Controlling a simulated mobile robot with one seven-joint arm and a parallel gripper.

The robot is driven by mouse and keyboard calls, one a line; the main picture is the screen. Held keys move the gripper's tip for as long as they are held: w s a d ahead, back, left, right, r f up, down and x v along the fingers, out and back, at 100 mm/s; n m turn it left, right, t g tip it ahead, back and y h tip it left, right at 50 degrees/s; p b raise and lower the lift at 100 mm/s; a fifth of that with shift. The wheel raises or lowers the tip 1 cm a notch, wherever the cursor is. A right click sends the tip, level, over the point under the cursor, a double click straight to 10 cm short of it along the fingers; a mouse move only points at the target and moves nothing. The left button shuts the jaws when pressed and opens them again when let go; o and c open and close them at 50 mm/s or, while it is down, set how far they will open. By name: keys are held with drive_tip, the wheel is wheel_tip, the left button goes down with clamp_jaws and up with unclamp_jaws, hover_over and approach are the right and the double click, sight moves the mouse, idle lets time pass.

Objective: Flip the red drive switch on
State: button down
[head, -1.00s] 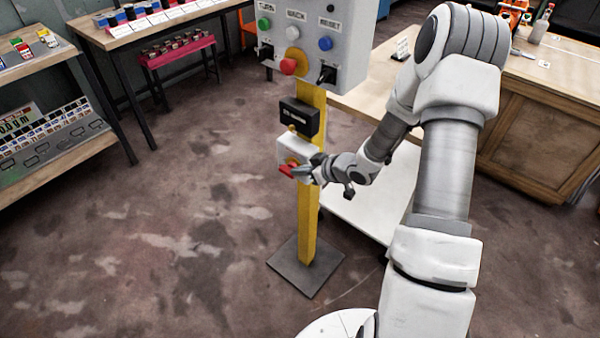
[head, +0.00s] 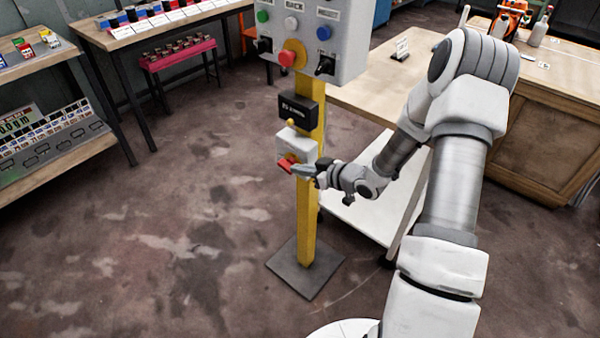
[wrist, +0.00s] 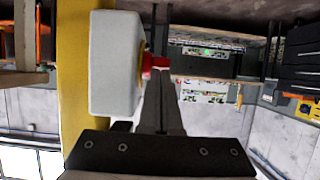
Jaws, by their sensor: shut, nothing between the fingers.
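The red drive switch (head: 285,163) sits on a small white box (head: 300,143) on the yellow post. It also shows in the wrist view as a red piece (wrist: 153,63) standing out from the side of the white box (wrist: 116,65). My gripper (head: 297,169) is shut, with its fingertips at the red switch, reaching in from the right. In the wrist view the shut fingertips (wrist: 158,72) end right at the red piece. I cannot tell whether they touch it. The fingers partly hide the switch.
A dark display (head: 299,112) is on the yellow post (head: 308,215) above the box. A grey panel (head: 340,45) with coloured buttons and a red knob is higher up. A wooden table (head: 375,85) and white cart (head: 360,205) stand right. Floor at left is clear.

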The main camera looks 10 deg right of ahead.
drive_tip(key=shift+s+d+f+t+y+b, duration=0.1)
drive_tip(key=shift+f+t+y+b, duration=0.6)
drive_tip(key=shift+b, duration=1)
drive_tip(key=shift+s+f+t+y+b, duration=0.1)
drive_tip(key=shift+f+t+y+b, duration=0.2)
drive_tip(key=shift+f+t+b, duration=1.05)
drive_tip(key=shift+w+a+f+g+b, duration=0.2)
drive_tip(key=shift+w+f+g+b, duration=0.25)
drive_tip(key=shift+b, duration=0.45)
drive_tip(key=shift+s+r, duration=0.1)
drive_tip(key=shift+s, duration=0.1)
